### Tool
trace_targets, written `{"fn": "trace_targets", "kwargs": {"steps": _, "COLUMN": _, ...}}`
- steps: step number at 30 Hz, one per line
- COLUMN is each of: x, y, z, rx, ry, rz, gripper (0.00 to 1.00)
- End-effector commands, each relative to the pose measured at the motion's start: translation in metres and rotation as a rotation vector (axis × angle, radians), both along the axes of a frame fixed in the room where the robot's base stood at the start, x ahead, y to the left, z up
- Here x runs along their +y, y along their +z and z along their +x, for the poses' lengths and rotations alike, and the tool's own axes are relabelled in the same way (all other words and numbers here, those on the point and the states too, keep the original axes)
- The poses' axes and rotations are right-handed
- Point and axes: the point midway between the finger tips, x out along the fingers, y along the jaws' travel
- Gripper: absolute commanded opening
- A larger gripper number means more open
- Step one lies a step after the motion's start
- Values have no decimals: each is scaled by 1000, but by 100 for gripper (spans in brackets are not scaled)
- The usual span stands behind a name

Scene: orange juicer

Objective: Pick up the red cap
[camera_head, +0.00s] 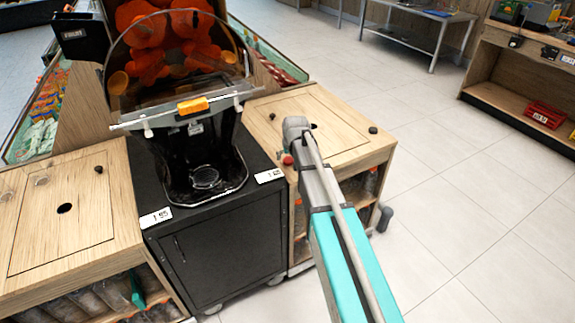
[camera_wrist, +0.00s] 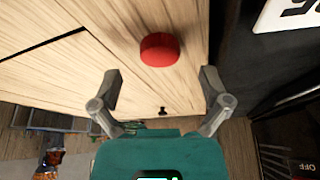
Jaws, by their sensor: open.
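The red cap (camera_wrist: 160,49) is a round, flat piece on the light wooden counter top. In the wrist view it lies just beyond my fingertips, roughly centred between them and not enclosed. My gripper (camera_wrist: 160,75) is open and empty, its two grey fingers spread wide. In the head view the red cap (camera_head: 287,159) shows small at the counter's left front corner, close beside my arm. My fingers are hidden behind my arm in that view.
The black juicer cabinet (camera_head: 225,243) stands left of the wooden counter (camera_head: 340,108), with the orange juicer (camera_head: 190,140) on top. Price tags (camera_head: 270,175) lie on the cabinet's edge. A small dark knob (camera_head: 373,130) sits on the counter. Open tiled floor lies right.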

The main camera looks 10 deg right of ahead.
Motion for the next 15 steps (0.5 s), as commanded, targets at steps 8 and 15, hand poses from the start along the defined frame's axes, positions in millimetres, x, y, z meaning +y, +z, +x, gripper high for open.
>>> {"fn": "trace_targets", "kwargs": {"steps": 8, "x": 0, "y": -21, "z": 8, "rx": -1, "ry": 0, "rz": 0, "gripper": 97}}
{"fn": "trace_targets", "kwargs": {"steps": 15, "x": 1, "y": -23, "z": 10, "rx": -1, "ry": 0, "rz": 0, "gripper": 97}}
